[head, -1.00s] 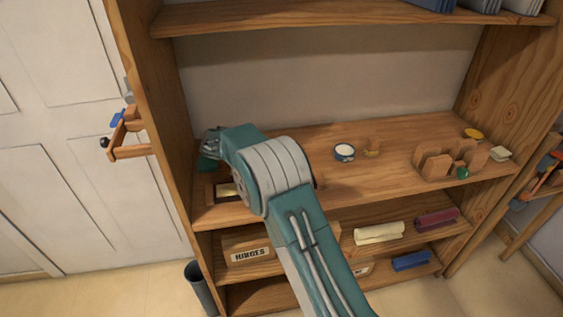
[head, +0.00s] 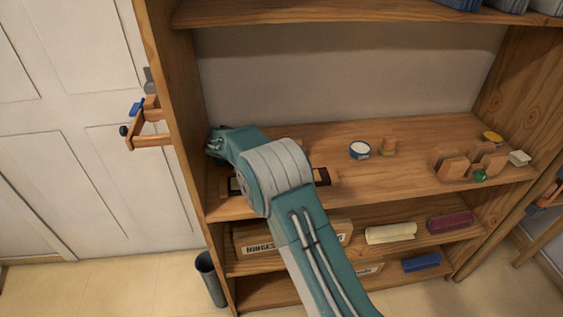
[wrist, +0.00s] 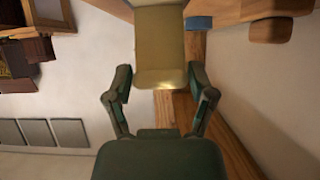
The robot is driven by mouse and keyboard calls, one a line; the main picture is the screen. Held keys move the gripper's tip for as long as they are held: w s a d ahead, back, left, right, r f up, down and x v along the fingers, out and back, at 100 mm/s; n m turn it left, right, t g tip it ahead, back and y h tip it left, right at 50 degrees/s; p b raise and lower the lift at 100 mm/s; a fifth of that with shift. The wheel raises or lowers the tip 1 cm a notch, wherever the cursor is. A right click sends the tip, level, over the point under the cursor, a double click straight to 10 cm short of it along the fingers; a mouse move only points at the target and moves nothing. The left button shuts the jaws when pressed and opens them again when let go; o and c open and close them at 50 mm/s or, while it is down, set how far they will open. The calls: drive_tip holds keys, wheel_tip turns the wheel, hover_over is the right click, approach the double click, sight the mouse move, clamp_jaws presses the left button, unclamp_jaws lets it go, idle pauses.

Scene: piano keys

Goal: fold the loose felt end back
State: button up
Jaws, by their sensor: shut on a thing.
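In the wrist view my gripper (wrist: 162,74) is shut on a flat pale yellow piece (wrist: 160,40), which lies between its two fingers and runs up out of the picture. It looks like felt, but I cannot be sure; its near edge looks slightly rounded. In the head view a dark brown frame (head: 321,177) lies on the middle shelf, partly hidden behind my arm. My wrist shows at the shelf's left end, and the fingers and what they hold are hidden there. No loose felt end can be made out in the head view.
The bookcase's left upright (head: 170,110) stands close to my wrist. A wooden bracket (head: 147,130) sticks out beyond it.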

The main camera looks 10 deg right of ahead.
drive_tip(key=shift+f, duration=0.15)
drive_tip(key=o, duration=1.3)
drive_tip(key=shift+w, duration=0.1)
drive_tip(key=shift+c, duration=0.2)
wheel_tip(320, 180, up, 10)
drive_tip(key=shift+a+f, duration=0.1)
